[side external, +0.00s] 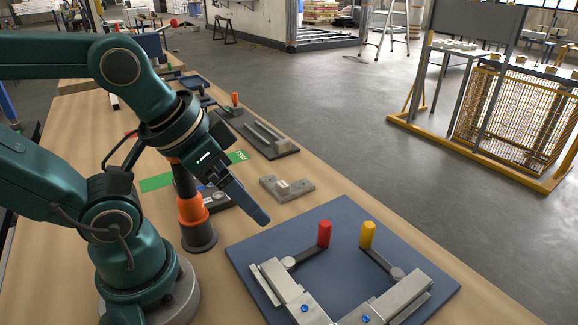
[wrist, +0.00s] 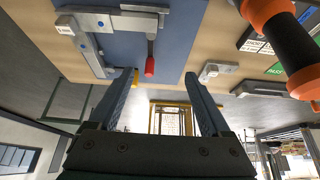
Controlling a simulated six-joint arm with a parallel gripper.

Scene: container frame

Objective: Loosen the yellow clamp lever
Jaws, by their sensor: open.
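The yellow clamp lever (side external: 367,235) stands upright at the end of a dark arm on the right clamp (side external: 392,300), on a blue plate (side external: 262,236). The red lever (side external: 324,234) stands to its left on the other clamp (side external: 285,290). My gripper (side external: 262,216) is open and empty, left of both levers and above the table beside the plate. In the wrist view my gripper's fingers (wrist: 159,76) are spread apart, with the red lever (wrist: 150,66) showing between them. The yellow lever is mostly hidden behind the left finger there.
An orange and black upright object (side external: 195,212) stands close to my gripper. A small grey metal block (side external: 288,188) lies behind the plate. The table's right edge runs past the plate.

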